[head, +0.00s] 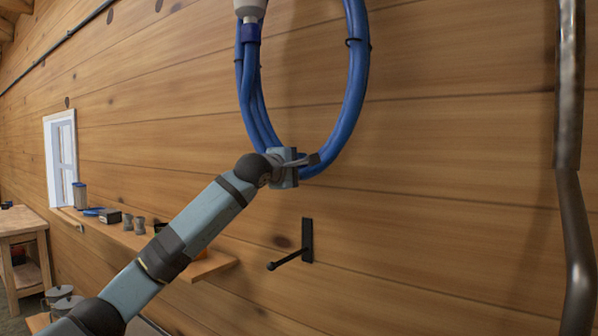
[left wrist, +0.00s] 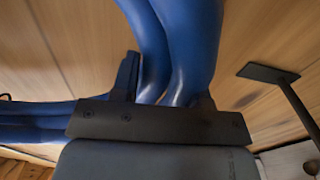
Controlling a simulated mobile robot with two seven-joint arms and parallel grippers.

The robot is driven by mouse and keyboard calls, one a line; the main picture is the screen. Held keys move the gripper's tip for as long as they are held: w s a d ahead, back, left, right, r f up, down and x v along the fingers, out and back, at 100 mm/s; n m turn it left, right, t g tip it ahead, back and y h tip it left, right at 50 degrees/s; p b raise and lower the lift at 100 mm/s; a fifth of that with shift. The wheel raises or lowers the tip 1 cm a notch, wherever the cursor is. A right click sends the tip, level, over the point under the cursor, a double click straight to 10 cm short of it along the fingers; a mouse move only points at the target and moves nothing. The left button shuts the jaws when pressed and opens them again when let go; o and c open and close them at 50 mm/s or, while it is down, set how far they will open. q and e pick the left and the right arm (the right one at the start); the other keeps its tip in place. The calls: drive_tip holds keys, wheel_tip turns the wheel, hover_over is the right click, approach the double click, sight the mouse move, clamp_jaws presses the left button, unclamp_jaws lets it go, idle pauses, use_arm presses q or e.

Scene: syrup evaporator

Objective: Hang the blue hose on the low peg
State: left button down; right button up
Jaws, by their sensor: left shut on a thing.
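The blue hose (head: 357,95) hangs in a long loop in front of the plank wall, its top beyond the upper edge of the head view. My left gripper (head: 306,163) is shut on the bottom of the loop. In the left wrist view the hose (left wrist: 180,45) passes between the fingers (left wrist: 172,90). The low peg (head: 287,260), a black rod on a wall plate, sticks out below the gripper and the hose, apart from both. The peg also shows in the left wrist view (left wrist: 297,108) at right. My right gripper is not in view.
A wooden shelf (head: 205,266) with small cans and boxes runs along the wall behind my left arm. A dark metal pipe (head: 570,90) stands at the right. A wooden bench (head: 22,224) and pots (head: 62,300) are at the far left. The wall around the peg is clear.

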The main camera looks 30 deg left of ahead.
use_arm(q)
drive_tip(key=shift+r, duration=0.35)
drive_tip(key=shift+s+f, duration=0.1)
drive_tip(key=shift+s, duration=0.15)
drive_tip(key=shift+s+b, duration=0.5)
drive_tip(key=shift+b, duration=0.05)
drive_tip(key=shift+s+a+b, duration=0.15)
drive_tip(key=shift+s+b, duration=0.35)
drive_tip(key=shift+s, duration=0.3)
drive_tip(key=s+a+b, duration=0.1)
drive_tip(key=s+b, duration=0.7)
drive_tip(key=s, duration=0.9)
drive_tip(key=shift+a, duration=0.15)
drive_tip(key=shift+s, duration=0.1)
idle(0.4)
